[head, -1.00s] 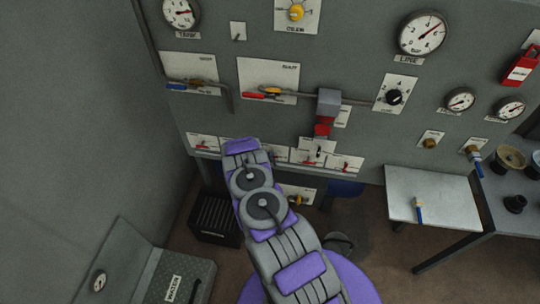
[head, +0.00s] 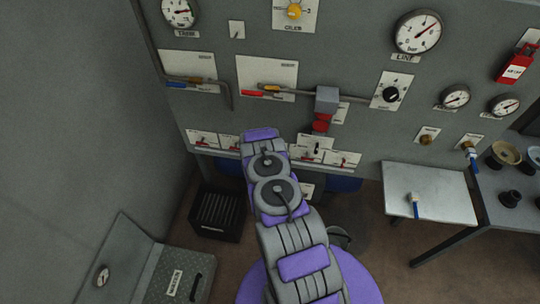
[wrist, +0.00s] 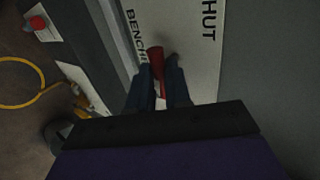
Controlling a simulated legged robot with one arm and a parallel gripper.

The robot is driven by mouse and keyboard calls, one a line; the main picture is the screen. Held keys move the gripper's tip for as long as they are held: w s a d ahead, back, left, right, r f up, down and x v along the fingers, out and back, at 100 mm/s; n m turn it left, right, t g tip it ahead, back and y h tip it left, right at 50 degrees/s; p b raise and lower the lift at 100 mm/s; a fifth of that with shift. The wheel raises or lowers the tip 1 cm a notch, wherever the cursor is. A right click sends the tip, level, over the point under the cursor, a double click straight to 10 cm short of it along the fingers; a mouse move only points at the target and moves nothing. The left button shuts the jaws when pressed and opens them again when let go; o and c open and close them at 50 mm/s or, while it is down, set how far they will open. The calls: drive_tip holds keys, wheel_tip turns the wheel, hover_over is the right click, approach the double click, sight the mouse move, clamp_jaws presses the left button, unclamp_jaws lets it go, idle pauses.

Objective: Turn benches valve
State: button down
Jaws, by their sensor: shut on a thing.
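In the wrist view, a red valve lever (wrist: 156,56) stands at a white plate (wrist: 195,45) marked "BENCHE…" and "SHUT". My gripper (wrist: 161,80) has its two dark fingers on either side of the lever and is shut on it. The lever's base is partly hidden between the fingers. In the head view, the end of my arm (head: 262,135) is at the lower row of small valve plates. It hides my fingers and the gripped lever there.
Neighbouring plates with red levers (head: 345,160) flank my arm on the grey panel (head: 220,50). A grey box with a red lower part (head: 322,121) juts out above right. A metal table (head: 440,190) stands at right.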

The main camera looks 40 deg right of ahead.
drive_tip(key=shift+s+f, duration=0.2)
drive_tip(key=shift+s, duration=0.05)
drive_tip(key=c, duration=1.4)
unclamp_jaws()
drive_tip(key=o, duration=0.3)
drive_tip(key=shift+w+d, duration=0.1)
drive_tip(key=shift+d, duration=0.05)
drive_tip(key=shift+r, duration=0.1)
drive_tip(key=v, duration=1.7)
drive_tip(key=shift+a, duration=0.2)
